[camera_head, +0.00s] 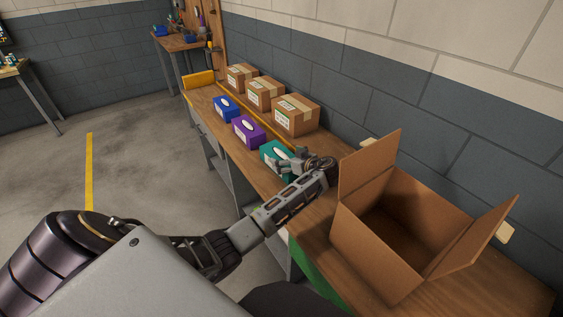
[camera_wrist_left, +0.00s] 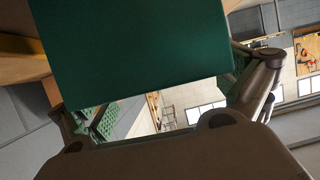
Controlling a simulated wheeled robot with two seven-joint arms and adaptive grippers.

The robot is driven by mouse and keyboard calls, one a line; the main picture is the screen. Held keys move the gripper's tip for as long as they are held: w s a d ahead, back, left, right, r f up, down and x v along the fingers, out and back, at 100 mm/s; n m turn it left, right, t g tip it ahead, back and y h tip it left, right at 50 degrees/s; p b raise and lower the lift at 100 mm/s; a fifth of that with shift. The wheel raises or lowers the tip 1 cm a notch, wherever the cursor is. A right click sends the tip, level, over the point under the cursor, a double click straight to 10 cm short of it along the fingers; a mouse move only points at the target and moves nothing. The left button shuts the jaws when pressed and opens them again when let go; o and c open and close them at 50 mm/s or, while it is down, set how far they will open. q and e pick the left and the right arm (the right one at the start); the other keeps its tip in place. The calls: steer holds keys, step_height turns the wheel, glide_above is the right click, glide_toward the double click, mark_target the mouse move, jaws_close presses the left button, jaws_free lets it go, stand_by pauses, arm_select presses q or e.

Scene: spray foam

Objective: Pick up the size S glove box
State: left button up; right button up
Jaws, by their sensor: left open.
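Three glove boxes stand in a row on the wooden bench: a blue one (camera_head: 227,108), a purple one (camera_head: 248,131) and a green one (camera_head: 272,156). Their size labels are too small to read. My left gripper (camera_head: 303,163) is at the right side of the green box and hides part of it. In the left wrist view the green box (camera_wrist_left: 130,45) fills the upper middle, between the two spread fingers of my open left gripper (camera_wrist_left: 160,95). I cannot tell whether the fingers touch it. My right gripper is out of view.
A large open cardboard box (camera_head: 385,240) stands on the bench (camera_head: 455,297) to the right of my left gripper. Three closed cartons (camera_head: 296,116) line the back of the bench by the wall. The floor at left is clear.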

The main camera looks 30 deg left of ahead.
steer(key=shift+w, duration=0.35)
arm_select(q)
steer(key=c, duration=1.4)
steer(key=shift+c, duration=0.2)
steer(key=shift+r, duration=0.5)
step_height(320, 180, up, 9)
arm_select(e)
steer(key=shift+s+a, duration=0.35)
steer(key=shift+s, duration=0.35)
